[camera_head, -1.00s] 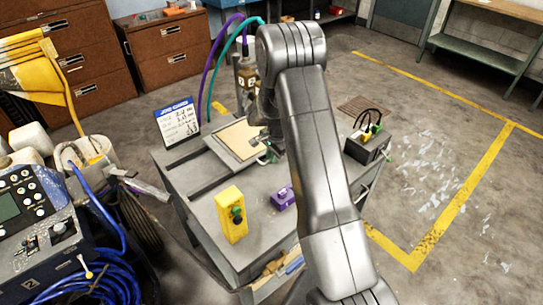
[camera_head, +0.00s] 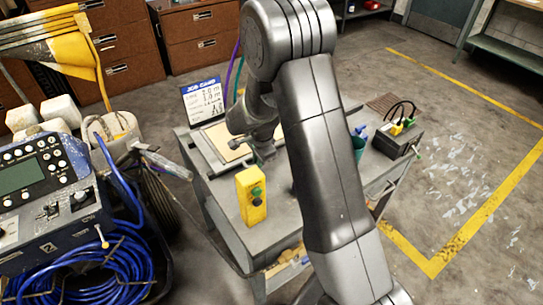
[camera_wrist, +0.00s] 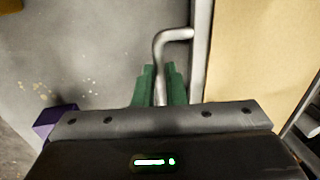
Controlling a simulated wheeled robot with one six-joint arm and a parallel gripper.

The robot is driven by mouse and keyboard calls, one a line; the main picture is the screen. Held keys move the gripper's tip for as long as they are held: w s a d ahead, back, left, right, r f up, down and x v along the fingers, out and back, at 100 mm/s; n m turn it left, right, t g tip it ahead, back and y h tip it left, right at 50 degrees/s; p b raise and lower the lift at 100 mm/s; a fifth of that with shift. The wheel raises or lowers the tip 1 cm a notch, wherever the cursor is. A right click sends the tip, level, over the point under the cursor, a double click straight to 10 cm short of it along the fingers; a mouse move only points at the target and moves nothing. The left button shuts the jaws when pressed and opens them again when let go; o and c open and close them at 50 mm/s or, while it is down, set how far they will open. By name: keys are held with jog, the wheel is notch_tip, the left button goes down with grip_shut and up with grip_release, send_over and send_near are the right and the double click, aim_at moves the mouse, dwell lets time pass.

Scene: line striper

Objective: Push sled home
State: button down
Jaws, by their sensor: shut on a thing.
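The sled is a tan board in a metal frame (camera_head: 219,143) on the grey workbench, near its left end. It also shows in the wrist view as a tan panel (camera_wrist: 258,60) at the right. A bent metal handle (camera_wrist: 175,36) stands beside its edge. My gripper's green fingers (camera_wrist: 160,88) are shut on this handle. In the head view my gripper (camera_head: 262,153) is at the sled's right side, partly hidden by my arm. The far end of the sled's track is hidden behind my wrist.
A yellow button box (camera_head: 251,197) stands at the bench's front. A purple block (camera_wrist: 54,121) shows beside my gripper's body. A job card (camera_head: 204,101) stands behind the sled. A dark box with cables (camera_head: 398,138) is at the right. The striper machine (camera_head: 45,185) is at the left.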

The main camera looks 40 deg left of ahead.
jog(key=shift+s+a, duration=0.25)
jog(key=shift+s, duration=0.6)
jog(key=c, duration=1.5)
grip_release()
jog(key=shift+s, duration=0.25)
jog(key=shift+w, duration=0.1)
jog(key=shift+r, duration=0.1)
jog(key=shift+r, duration=0.25)
notch_tip(320, 180, up, 13)
jog(key=d+b, duration=0.1)
jog(key=d, duration=0.1)
jog(key=shift+s+d+b, duration=0.2)
jog(key=shift+s+b, duration=0.1)
jog(key=shift+s, duration=0.05)
jog(key=shift+f, duration=0.15)
